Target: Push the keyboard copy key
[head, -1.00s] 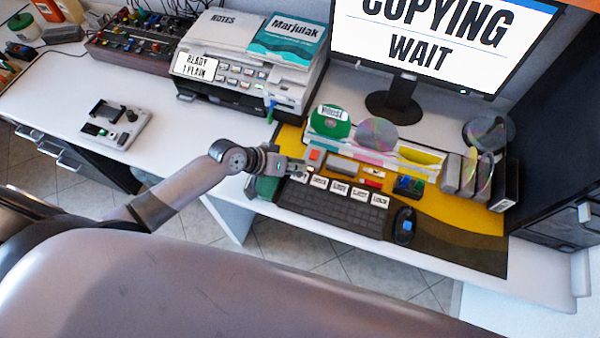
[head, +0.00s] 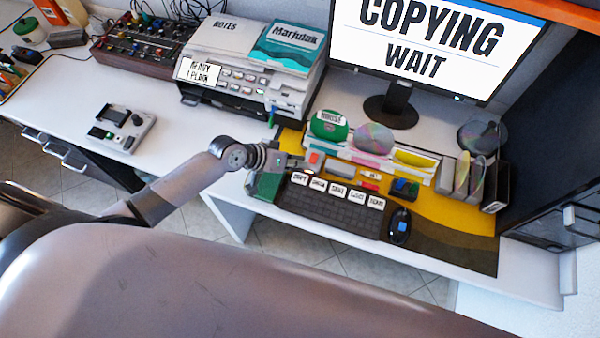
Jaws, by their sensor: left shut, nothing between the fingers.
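The dark keyboard (head: 325,210) lies on the yellow and dark mat at the desk's front. Along its back edge is a row of white labelled keys, and the leftmost one, the copy key (head: 299,179), shows its label. My left gripper (head: 303,163) is shut and empty, just behind the copy key at the keyboard's back left corner. The key's face is uncovered, and the fingertips appear apart from it. The monitor (head: 420,48) reads "COPYING WAIT". My right gripper is not in view.
A disc rack (head: 380,165) with a green disc stands behind the keyboard. A mouse (head: 400,227) lies right of it. A printer (head: 240,65) stands at the back, and a small grey device (head: 121,129) sits on the left. The white desk between them is clear.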

